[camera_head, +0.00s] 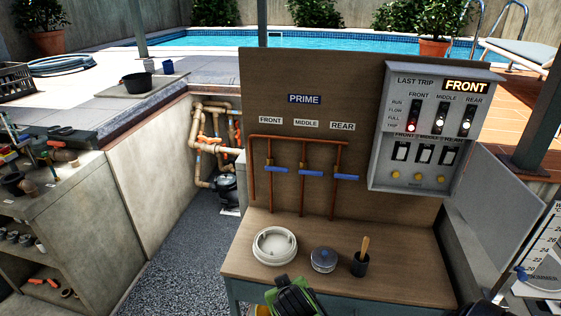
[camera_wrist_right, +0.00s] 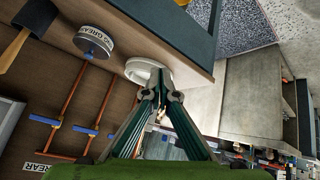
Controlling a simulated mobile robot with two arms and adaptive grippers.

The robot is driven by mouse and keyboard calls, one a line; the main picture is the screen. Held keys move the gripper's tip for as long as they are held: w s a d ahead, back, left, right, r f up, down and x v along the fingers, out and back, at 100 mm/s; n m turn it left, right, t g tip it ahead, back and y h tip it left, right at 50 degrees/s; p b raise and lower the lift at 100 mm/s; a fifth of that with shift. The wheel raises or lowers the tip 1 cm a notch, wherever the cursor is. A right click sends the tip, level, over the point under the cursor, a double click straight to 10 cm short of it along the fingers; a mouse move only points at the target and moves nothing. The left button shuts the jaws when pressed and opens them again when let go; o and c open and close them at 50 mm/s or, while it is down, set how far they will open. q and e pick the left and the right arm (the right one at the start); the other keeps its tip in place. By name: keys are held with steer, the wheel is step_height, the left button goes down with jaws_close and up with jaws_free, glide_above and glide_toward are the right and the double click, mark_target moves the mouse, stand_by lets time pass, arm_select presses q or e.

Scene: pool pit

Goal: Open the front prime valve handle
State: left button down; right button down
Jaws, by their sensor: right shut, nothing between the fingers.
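The front prime valve handle (camera_head: 277,169) is a blue lever on the leftmost copper pipe, under the FRONT label (camera_head: 270,119). It lies roughly level, across its upright pipe. The middle handle (camera_head: 311,173) and rear handle (camera_head: 346,177) lie the same way. In the right wrist view, blue handles show at the left, including one near the REAR label (camera_wrist_right: 40,167). My right gripper (camera_head: 284,282), green and dark, is low at the bench's front edge, well below and apart from the handles. Its fingers (camera_wrist_right: 162,92) are shut and empty. My left gripper is out of view.
A grey panel (camera_head: 377,130) with "FRONT" displayed hangs right of the pipes. The space before the handles is clear.

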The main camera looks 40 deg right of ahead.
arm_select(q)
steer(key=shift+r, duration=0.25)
arm_select(e)
steer(key=w+d+r+m+t+h, duration=0.1)
steer(key=w+d+r+m+h, duration=0.1)
steer(key=w+d+r, duration=0.2)
steer(key=w+d+r+m+t+h, duration=0.1)
steer(key=w+d+r, duration=0.4)
steer(key=w+r, duration=0.5)
steer(key=w+d+r+m+t+h, duration=0.1)
steer(key=w+d+r+m+h, duration=0.2)
steer(key=w+r, duration=0.4)
steer(key=w+d+m, duration=0.1)
steer(key=w+d, duration=0.1)
steer(key=w, duration=0.1)
steer(key=shift+d+r+h, duration=0.2)
steer(key=shift+r+h, duration=0.2)
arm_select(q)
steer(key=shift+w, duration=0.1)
